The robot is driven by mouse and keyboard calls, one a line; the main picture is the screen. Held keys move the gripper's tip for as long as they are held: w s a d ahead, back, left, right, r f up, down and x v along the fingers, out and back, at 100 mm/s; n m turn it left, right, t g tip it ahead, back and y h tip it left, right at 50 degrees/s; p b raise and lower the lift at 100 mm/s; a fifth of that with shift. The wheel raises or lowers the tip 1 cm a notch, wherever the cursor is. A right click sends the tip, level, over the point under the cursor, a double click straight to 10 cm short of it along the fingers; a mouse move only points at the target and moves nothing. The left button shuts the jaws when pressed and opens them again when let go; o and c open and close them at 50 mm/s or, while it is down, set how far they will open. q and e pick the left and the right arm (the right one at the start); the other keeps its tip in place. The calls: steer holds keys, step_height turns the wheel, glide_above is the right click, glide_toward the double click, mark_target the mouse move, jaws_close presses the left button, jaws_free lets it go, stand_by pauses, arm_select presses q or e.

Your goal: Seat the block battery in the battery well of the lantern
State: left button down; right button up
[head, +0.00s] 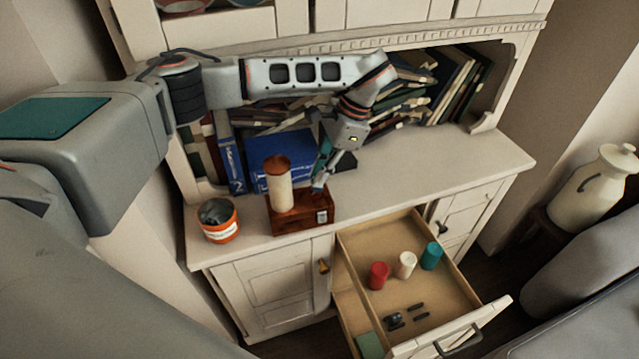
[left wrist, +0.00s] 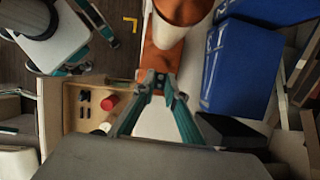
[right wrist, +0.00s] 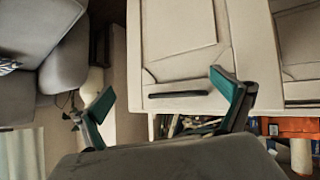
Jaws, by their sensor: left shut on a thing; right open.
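The lantern stands on the cabinet top, with a white cylinder (head: 279,188), a copper-brown cap (head: 277,163) and a reddish-brown box base (head: 290,222). The base also shows in the left wrist view (left wrist: 158,62). My left gripper (head: 318,186) points down at the right end of the base. In the left wrist view its fingertips (left wrist: 159,84) are close together on a small dark piece, apparently the block battery, mostly hidden. The well's inside is hidden; I cannot tell whether the piece is in it. My right gripper (right wrist: 165,100) is open and empty, facing the cabinet front.
An orange can (head: 219,222) stands left of the lantern. Blue books (head: 270,165) stand behind. The open drawer (head: 385,241) holds red (head: 377,275), white (head: 405,265) and teal (head: 431,256) cylinders and small dark pieces (head: 395,320). The right cabinet top is clear.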

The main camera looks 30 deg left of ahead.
mark_target(319, 190)
arm_select(q)
step_height(319, 190, down, 3)
steer(key=shift+f, duration=0.55)
arm_select(e)
steer(key=shift+s+f, duration=0.15)
steer(key=shift+s, duration=0.1)
arm_select(q)
steer(key=shift+f, duration=0.15)
steer(key=c, duration=2.1)
jaws_free()
arm_select(e)
steer(key=shift+w, duration=0.1)
steer(key=shift+r, duration=0.2)
